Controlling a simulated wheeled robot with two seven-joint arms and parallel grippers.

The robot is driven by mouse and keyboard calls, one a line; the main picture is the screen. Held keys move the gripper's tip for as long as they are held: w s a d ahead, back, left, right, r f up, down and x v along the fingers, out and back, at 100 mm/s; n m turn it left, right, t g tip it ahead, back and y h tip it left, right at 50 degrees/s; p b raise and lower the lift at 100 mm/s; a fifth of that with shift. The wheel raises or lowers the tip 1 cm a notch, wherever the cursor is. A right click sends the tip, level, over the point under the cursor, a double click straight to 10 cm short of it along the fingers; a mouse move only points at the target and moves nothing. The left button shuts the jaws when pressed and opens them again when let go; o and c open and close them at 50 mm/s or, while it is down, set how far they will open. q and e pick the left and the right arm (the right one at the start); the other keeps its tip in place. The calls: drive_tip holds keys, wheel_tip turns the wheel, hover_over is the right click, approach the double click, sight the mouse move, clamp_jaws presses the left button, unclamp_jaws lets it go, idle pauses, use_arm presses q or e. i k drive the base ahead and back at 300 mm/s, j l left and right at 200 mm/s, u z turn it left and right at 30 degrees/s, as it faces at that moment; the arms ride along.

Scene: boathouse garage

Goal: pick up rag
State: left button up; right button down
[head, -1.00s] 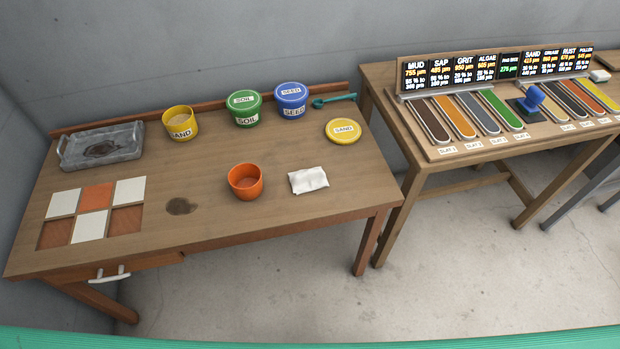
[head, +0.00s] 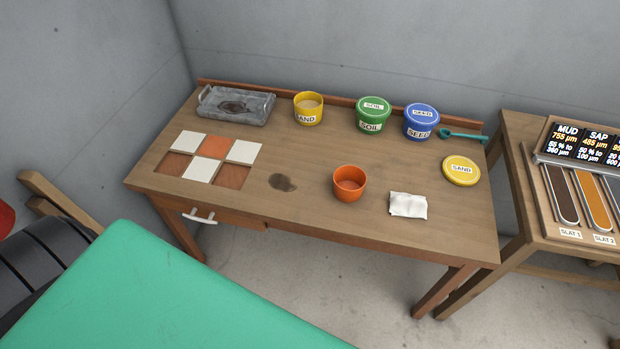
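A white folded rag (head: 408,205) lies flat on the wooden table (head: 300,222), near its front right part. It sits to the right of an orange pot (head: 349,184) and apart from it. A dark brown stain (head: 283,182) marks the tabletop left of the pot. Neither of my grippers shows in the head view, and nothing touches the rag.
A grey tray (head: 237,105), a yellow sand tub (head: 308,109), a green soil tub (head: 373,115), a blue seed tub (head: 421,122) and a teal scoop (head: 463,136) line the back. A yellow lid (head: 461,170) lies behind the rag. A green surface (head: 160,290) fills the lower left.

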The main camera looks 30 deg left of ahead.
sight(403, 204)
drive_tip(key=i+l+u, duration=0.35)
drive_tip(key=l, duration=0.6)
drive_tip(key=l+u, duration=0.35)
drive_tip(key=l, duration=0.6)
drive_tip(key=l+u, duration=0.4)
drive_tip(key=l, duration=0.65)
